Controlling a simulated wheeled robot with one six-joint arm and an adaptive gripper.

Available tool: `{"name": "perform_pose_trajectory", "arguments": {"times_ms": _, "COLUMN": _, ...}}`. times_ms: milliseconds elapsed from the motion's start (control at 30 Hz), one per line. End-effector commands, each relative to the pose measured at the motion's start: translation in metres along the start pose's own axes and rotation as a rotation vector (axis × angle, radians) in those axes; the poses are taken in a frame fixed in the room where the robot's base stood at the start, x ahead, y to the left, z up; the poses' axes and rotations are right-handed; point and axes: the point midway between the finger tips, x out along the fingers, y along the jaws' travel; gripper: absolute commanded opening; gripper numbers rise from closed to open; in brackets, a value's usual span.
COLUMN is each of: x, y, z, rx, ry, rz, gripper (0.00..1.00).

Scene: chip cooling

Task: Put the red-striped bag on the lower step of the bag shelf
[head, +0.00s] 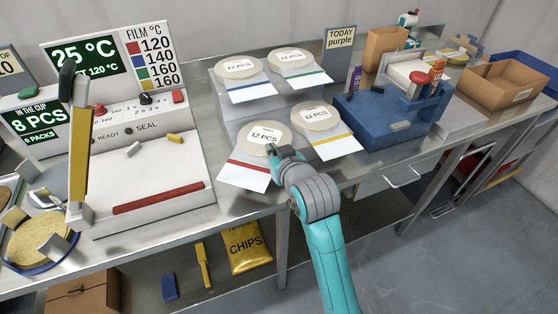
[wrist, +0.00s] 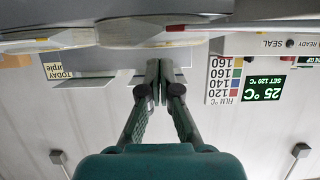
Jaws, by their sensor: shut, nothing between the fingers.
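The red-striped bag (head: 245,173), white with a round "12 PCS" label, lies at the front left of the bag shelf (head: 230,112), on the lower step. Its lower end hangs toward the front. My gripper (head: 271,150) is at the bag's right edge, shut and empty; I cannot tell whether it touches the bag. The wrist view is upside down; there the shut fingertips (wrist: 165,72) are in the middle, and the bag's red stripe (wrist: 175,28) shows near the top. My gripper hides part of the bag's right side.
A yellow-striped bag (head: 336,147) lies right of it on the lower step. Blue-striped (head: 250,93) and green-striped (head: 308,79) bags lie on the upper step. A white sealer (head: 150,180) stands left, a blue machine (head: 375,125) right.

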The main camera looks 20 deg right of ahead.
Motion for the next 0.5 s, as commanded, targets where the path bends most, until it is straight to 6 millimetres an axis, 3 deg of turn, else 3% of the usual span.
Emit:
{"name": "perform_pose_trajectory", "arguments": {"times_ms": 300, "x": 0.048, "y": 0.000, "z": -0.018, "rx": 0.000, "ry": 0.001, "rz": 0.000, "gripper": 0.00}}
{"name": "perform_pose_trajectory", "arguments": {"times_ms": 500, "x": 0.053, "y": 0.000, "z": -0.004, "rx": 0.000, "ry": -0.002, "rz": 0.000, "gripper": 0.00}}
